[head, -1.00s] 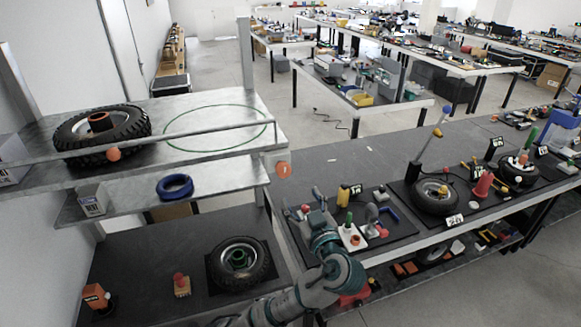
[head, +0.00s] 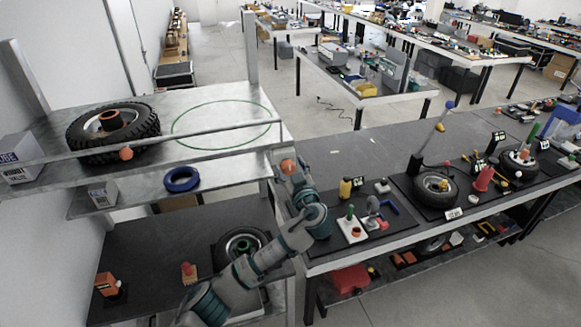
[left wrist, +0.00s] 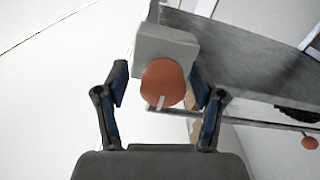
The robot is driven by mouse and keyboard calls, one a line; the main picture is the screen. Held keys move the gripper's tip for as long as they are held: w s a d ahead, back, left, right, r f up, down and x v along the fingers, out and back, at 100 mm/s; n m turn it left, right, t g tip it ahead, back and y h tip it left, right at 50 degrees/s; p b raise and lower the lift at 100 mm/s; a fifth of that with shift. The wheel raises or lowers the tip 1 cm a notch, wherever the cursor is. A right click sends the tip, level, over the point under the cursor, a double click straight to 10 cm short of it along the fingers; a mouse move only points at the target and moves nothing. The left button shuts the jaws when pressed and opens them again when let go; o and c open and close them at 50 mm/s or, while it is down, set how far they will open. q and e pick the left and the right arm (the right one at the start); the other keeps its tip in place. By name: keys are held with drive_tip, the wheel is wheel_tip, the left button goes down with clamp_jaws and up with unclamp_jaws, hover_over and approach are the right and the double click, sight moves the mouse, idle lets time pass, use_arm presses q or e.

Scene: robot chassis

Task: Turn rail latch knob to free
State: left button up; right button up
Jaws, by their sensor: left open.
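The orange rail latch knob (head: 288,166) sits at the right end of the upper shelf's front rail (head: 200,139). In the left wrist view, the knob (left wrist: 162,83) is round with a pale mark near its lower edge, mounted on a grey block (left wrist: 168,45). My left gripper (head: 289,176) is right at the knob in the head view. In the left wrist view, its open fingers (left wrist: 158,92) stand on either side of the knob, with a visible gap on each side. My right gripper is in neither view.
A tire (head: 75,140) lies on the upper shelf behind the rail, beside a green circle (head: 222,128). A blue ring (head: 182,179) lies on the shelf below. A long workbench (head: 355,160) with parts stands to the right.

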use_arm(q)
drive_tip(key=shift+a, duration=0.3)
drive_tip(key=c, duration=1.1)
drive_tip(key=shift+d, duration=0.15)
drive_tip(key=shift+c, duration=0.2)
